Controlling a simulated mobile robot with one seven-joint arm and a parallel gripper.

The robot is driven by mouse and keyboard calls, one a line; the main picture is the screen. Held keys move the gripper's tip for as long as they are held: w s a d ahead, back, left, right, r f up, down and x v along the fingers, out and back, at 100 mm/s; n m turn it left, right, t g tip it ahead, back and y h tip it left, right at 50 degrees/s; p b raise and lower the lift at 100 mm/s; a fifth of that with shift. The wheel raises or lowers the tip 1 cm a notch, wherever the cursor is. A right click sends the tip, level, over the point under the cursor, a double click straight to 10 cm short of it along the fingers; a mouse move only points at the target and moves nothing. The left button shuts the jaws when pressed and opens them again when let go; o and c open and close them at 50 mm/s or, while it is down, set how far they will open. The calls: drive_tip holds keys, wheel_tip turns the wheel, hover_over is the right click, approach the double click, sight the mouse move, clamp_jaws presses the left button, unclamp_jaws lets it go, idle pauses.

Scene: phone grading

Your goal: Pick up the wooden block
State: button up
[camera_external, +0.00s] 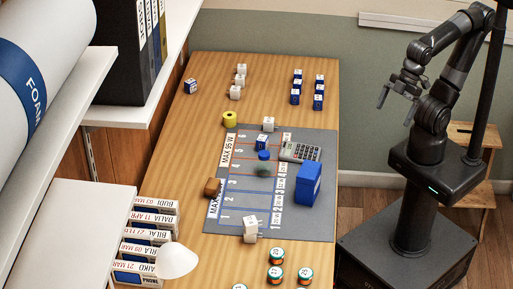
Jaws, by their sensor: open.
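A small brown wooden block (212,187) rests at the left edge of the grey mat (325,227) on the wooden table. It sits beside the mat's printed left strip. My gripper (395,101) is open and empty, raised in the air to the right of the table. It is well apart from the block, with the table's right part between them.
The mat also bears a blue box (308,184), a calculator (300,152), a blue cap-like item (264,155) and white chargers (250,229). A yellow roll (229,119) stands behind. Labelled boxes (150,222) and a white lamp-like shape (178,261) are front left.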

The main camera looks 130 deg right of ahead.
drive_tip(key=c, duration=0.4)
drive_tip(key=shift+c, duration=0.2)
drive_tip(key=m+g+h, duration=0.3)
drive_tip(key=m+h, duration=0.1)
drive_tip(key=m, duration=0.7)
hover_over(214, 183)
drive_tip(key=s+a, duration=0.2)
drive_tip(key=a, duration=0.2)
wheel_tip(214, 183, down, 20)
drive_tip(key=x, duration=0.6)
drive_tip(key=shift+w+d, duration=0.15)
drive_tip(key=shift+d, duration=0.05)
drive_tip(key=shift+s+x, duration=0.1)
drive_tip(key=shift+x, duration=1.25)
drive_tip(key=shift+s+x, duration=0.15)
drive_tip(key=shift+x, duration=1.15)
